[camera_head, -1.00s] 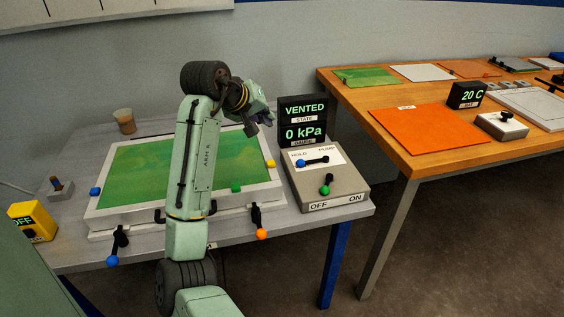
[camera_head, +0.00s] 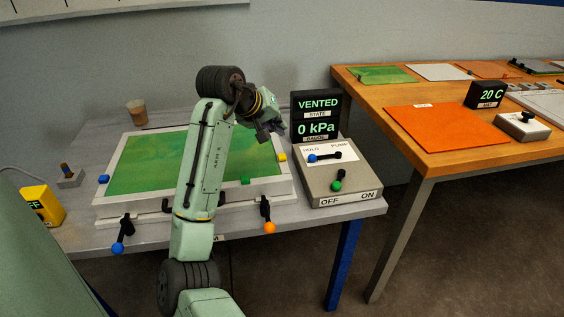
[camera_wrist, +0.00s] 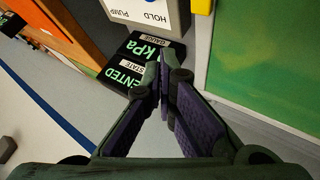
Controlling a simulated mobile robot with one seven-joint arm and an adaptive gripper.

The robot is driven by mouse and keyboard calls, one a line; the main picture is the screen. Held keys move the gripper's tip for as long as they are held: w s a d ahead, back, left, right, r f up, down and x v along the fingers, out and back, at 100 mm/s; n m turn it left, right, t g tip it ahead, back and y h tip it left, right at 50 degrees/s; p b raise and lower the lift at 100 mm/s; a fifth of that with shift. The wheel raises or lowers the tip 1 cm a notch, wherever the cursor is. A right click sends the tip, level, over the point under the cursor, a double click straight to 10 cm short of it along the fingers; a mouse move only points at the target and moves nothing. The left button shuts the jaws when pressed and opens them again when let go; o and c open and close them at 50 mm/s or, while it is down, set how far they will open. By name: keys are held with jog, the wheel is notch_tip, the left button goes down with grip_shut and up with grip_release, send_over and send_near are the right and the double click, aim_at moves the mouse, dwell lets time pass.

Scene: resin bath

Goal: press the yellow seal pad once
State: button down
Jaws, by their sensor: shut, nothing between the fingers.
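The yellow seal pad (camera_head: 282,157) is a small block on the right edge of the white frame around a green sheet (camera_head: 140,165). It also shows, cut off, at the top of the wrist view (camera_wrist: 201,6). My gripper (camera_head: 268,134) is above the frame's right part, a little up and left of the pad in the head view, and apart from it. In the wrist view the purple-padded fingers (camera_wrist: 163,82) are shut and empty. A blue pad (camera_head: 104,179) and a green pad (camera_head: 245,181) sit on the same frame.
The control box (camera_head: 340,180) with two levers stands right of the frame. Behind it a display (camera_head: 316,117) reads VENTED and 0 kPa. Blue and orange clamp handles (camera_head: 269,227) hang at the front. A cup (camera_head: 137,113) stands behind. A wooden table (camera_head: 450,155) is at right.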

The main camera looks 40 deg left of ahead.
jog(key=b, duration=0.2)
send_over(279, 155)
notch_tip(279, 155, down, 4)
jog(key=shift+f, duration=0.55)
jog(key=shift+f, duration=0.2)
dwell(0.7)
jog(key=shift+f, duration=0.25)
jog(key=shift+f+b, duration=0.3)
jog(key=shift+f, duration=0.25)
dwell(0.9)
jog(key=shift+r+p, duration=0.95)
jog(key=shift+r, duration=0.05)
notch_tip(279, 155, up, 5)
jog(key=p, duration=0.4)
